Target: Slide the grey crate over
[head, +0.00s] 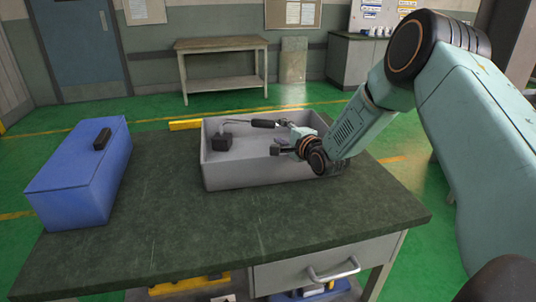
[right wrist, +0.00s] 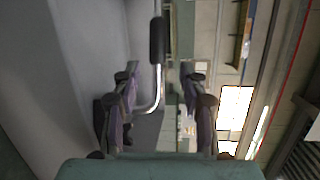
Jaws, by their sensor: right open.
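The grey crate (head: 255,172) stands on the dark green tabletop, a little right of the middle, open at the top. In it are a black block (head: 221,141) and a thin bent metal rod with a black grip (head: 263,123). My right gripper (head: 283,139) is over the right part of the crate, open. In the right wrist view, the black grip (right wrist: 157,40) and bent rod show between the open fingers (right wrist: 160,72); I cannot tell how far off they are. A grey crate surface (right wrist: 80,75) fills the left there. My left gripper is out of view.
A blue box (head: 80,178) with a black handle stands at the table's left.

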